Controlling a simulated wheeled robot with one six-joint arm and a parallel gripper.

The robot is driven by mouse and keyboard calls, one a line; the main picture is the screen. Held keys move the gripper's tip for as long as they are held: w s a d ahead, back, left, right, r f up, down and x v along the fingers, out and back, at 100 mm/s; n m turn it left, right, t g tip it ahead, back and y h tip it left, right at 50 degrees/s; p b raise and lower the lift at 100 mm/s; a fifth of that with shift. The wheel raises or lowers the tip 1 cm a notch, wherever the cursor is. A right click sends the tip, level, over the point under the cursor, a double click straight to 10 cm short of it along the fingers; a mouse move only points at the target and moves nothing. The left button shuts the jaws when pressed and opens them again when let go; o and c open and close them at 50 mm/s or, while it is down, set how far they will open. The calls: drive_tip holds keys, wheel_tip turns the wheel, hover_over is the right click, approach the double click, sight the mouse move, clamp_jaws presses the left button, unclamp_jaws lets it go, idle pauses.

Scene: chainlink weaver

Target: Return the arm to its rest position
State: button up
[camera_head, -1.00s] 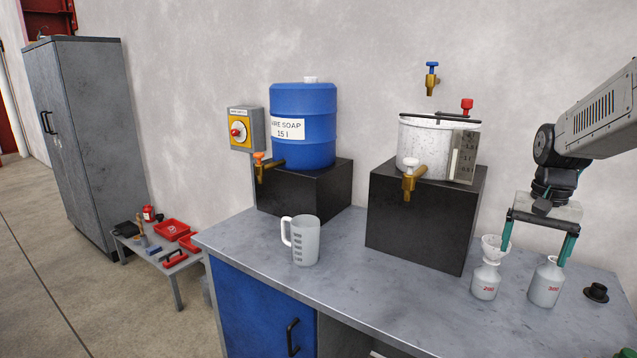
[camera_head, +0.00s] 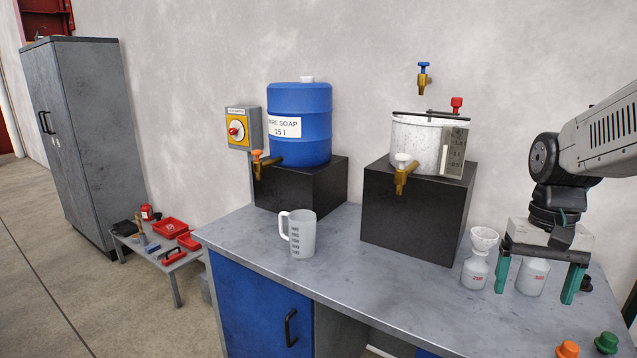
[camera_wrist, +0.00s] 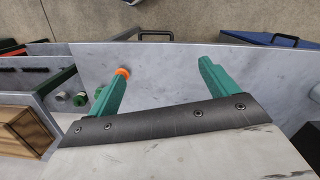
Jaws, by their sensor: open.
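My gripper (camera_head: 537,279) hangs from my arm at the right of the head view, with its two green fingers spread wide and nothing held between them. In the wrist view, the open fingers (camera_wrist: 165,90) point over the grey bench top (camera_wrist: 160,70). Whether the fingers touch anything is hard to tell, but a gap shows between them.
A measuring jug (camera_head: 302,235) stands on the bench. A blue soap barrel (camera_head: 301,125) and a white tank (camera_head: 415,146) with taps sit on black blocks (camera_head: 415,218) behind. Orange (camera_head: 567,349) and green (camera_head: 608,342) caps are at the front right. The bench middle is clear.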

drive_tip(key=s+a+r+n+t, duration=0.1)
drive_tip(key=s+a, duration=0.3)
drive_tip(key=s, duration=0.4)
drive_tip(key=s+a+r+n+t, duration=0.1)
drive_tip(key=s+a+n, duration=0.2)
drive_tip(key=s+a, duration=0.2)
drive_tip(key=shift+s+a+t, duration=0.3)
drive_tip(key=shift+s, duration=1.1)
